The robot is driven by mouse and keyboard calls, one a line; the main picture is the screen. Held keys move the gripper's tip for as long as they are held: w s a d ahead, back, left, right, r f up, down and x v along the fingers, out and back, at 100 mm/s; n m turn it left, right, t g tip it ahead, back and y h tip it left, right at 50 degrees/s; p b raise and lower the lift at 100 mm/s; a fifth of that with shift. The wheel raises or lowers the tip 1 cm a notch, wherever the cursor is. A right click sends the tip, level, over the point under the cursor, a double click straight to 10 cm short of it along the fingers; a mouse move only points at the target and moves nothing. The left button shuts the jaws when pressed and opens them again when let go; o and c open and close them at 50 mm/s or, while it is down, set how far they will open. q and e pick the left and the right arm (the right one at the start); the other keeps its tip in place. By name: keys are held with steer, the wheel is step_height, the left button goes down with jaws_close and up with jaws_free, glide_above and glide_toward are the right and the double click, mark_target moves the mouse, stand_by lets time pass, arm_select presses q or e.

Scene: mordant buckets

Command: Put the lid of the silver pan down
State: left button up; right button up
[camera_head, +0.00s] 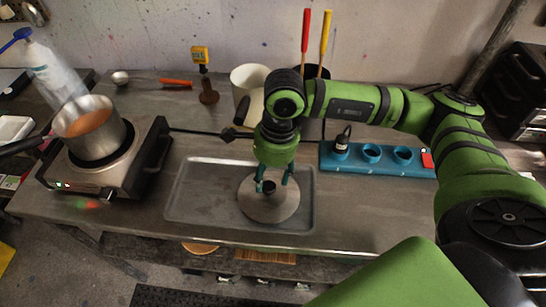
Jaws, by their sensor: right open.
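The silver lid (268,208) lies flat on the grey tray (192,205), toward the tray's right side. It has a dark knob in the middle. My right gripper (271,183) is above the lid with its fingers apart on either side of the knob. The silver pan (92,133) stands uncovered on the hot plate (130,172) at the left, with orange-brown liquid inside. My left gripper is not in view.
A blue rack (371,168) with round holes and a dark bottle stands right of the tray. A white container (248,85) and a dark pot with red- and yellow-handled tools stand behind. The tray's left half is bare.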

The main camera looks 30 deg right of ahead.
mark_target(274, 184)
step_height(274, 184, up, 8)
steer(key=d+b, duration=0.1)
steer(key=shift+b, duration=0.35)
